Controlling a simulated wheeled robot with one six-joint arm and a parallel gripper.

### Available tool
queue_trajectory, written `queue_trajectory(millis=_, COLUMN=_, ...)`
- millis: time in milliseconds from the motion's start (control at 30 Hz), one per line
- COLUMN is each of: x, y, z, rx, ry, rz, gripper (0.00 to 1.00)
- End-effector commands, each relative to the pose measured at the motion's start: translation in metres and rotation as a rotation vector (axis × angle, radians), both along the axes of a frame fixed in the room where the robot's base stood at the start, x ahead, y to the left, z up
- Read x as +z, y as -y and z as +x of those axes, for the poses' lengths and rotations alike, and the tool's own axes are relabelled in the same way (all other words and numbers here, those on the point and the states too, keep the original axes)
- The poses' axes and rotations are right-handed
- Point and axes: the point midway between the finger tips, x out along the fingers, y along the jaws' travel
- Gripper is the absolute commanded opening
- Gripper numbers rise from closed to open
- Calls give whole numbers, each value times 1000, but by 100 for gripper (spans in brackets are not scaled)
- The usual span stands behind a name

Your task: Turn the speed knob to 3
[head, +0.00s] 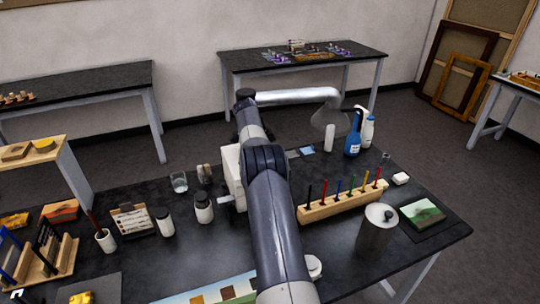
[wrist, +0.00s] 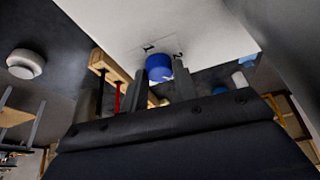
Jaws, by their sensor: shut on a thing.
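The speed knob (wrist: 158,66) is a round blue knob on the face of a white box (wrist: 120,22) in the wrist view. Printed marks that look like 1 and 2 stand beside it; a 3 cannot be made out. A small pale mark shows at the knob's right edge. My gripper (wrist: 160,77) has one dark finger on each side of the knob and is shut on it.
A wooden rack (head: 344,203) of coloured tools stands right of my arm, with a metal canister (head: 376,236) nearby. White-labelled jars (head: 204,209) and a glass (head: 179,182) stand left of the box. A blue bottle (head: 353,142) and a clear hood stand behind.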

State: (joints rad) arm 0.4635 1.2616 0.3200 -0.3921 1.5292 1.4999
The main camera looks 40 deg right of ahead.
Motion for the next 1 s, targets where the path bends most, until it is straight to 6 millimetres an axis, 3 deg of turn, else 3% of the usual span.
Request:
queue_trajectory(millis=467, x=-1, y=-1, z=0, rx=-12, ry=0, rz=2, gripper=5)
queue_trajectory(millis=500, x=-1, y=-1, z=0, rx=-12, ry=0, rz=2, gripper=30)
queue_trajectory(millis=733, x=-1, y=0, z=0, rx=-12, ry=-1, rz=1, gripper=49)
queue_trajectory(millis=1000, x=1, y=0, z=0, rx=-12, ry=0, rz=1, gripper=49)
